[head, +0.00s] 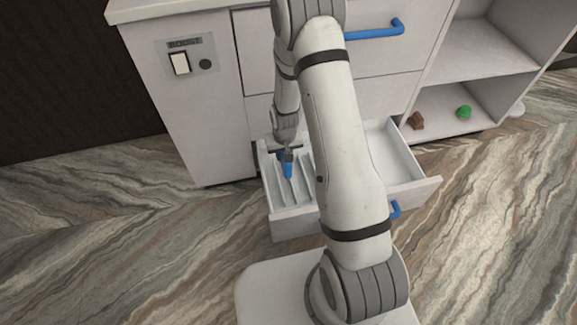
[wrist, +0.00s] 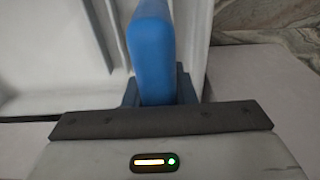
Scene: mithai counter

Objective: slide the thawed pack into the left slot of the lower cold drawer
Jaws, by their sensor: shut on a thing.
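My gripper (head: 287,157) points down over the left part of the open lower drawer (head: 293,224). It is shut on a blue pack (head: 289,172), which also shows in the wrist view (wrist: 150,48), standing on edge between the jaws (wrist: 158,92). Thin upright dividers split the left part of the drawer into narrow slots. The pack's lower end is down among these dividers in the head view. I cannot tell for certain which slot it is in, or whether it touches the bottom.
The drawer's right part (head: 402,160) is open and looks empty. The closed upper drawer has a blue handle (head: 376,31). A switch panel (head: 190,60) is on the cabinet front at left. Right shelves hold a green item (head: 464,112) and a brown item (head: 416,120).

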